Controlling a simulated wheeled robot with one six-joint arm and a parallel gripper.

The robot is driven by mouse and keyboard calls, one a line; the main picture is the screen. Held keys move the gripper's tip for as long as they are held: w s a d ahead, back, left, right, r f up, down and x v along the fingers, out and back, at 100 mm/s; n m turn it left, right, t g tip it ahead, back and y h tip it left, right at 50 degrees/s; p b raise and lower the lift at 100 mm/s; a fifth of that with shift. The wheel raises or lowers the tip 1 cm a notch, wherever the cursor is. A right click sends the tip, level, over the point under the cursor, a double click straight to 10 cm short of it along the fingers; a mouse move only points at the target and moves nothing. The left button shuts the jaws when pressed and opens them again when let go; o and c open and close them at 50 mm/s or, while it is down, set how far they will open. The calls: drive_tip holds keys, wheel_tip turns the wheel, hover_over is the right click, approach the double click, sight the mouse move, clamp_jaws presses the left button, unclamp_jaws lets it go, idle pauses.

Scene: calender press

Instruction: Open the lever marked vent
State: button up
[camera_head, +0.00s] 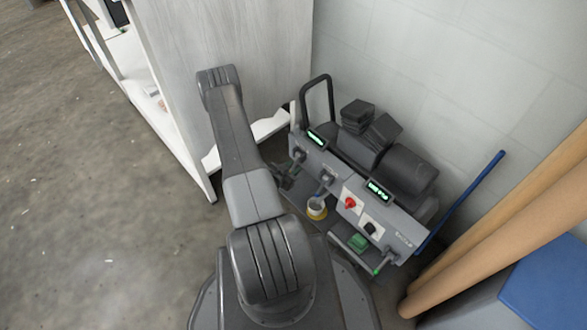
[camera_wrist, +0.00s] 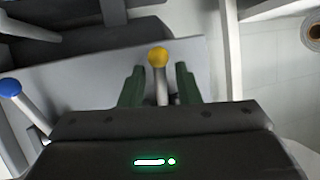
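The press (camera_head: 362,200) stands against the wall, with several levers and knobs on its grey front panel. In the wrist view a lever with a yellow ball knob (camera_wrist: 158,57) stands between the two green fingers of my gripper (camera_wrist: 160,82). The fingers are open, one on each side of the lever, with gaps showing. A second lever with a blue ball knob (camera_wrist: 10,88) is at the left, outside the fingers. I can read no vent marking, so I cannot tell which lever bears it. In the head view my gripper (camera_head: 284,178) is at the panel's left part, partly hidden by my arm.
A red knob (camera_head: 350,203) and a black knob (camera_head: 371,228) sit on the panel's right part. A yellow and white round item (camera_head: 316,208) is below the panel. A white cabinet (camera_head: 225,60) stands close at left, and tan rolls (camera_head: 510,235) are at right.

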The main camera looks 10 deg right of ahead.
drive_tip(key=shift+w+d+f, duration=0.15)
drive_tip(key=shift+w+d, duration=0.2)
clamp_jaws()
